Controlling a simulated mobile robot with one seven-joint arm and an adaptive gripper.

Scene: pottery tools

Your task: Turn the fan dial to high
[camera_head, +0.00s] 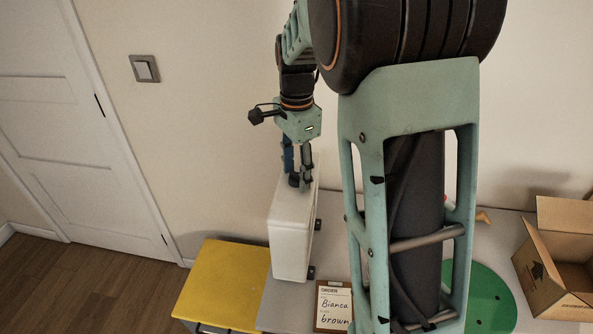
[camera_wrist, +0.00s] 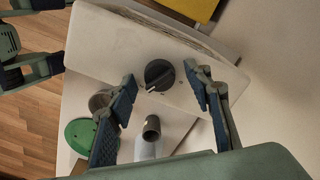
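The fan is a white box-shaped body (camera_head: 289,237) standing on the grey table; its pale top face (camera_wrist: 110,45) fills the upper part of the wrist view. On that face is a round black dial (camera_wrist: 159,75) with a white pointer mark toward the lower left in the picture. Any setting labels are too small to read. My gripper (camera_wrist: 159,76) is open, with one finger to each side of the dial and visible gaps between. In the head view my gripper (camera_head: 298,179) points down at the top of the fan, and its fingers largely hide the dial.
A yellow surface (camera_head: 222,280) adjoins the table at the left. An order card on a clipboard (camera_head: 333,307) lies before the fan. A green round board (camera_head: 490,300) and an open cardboard box (camera_head: 555,265) are at the right. The wall stands close behind.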

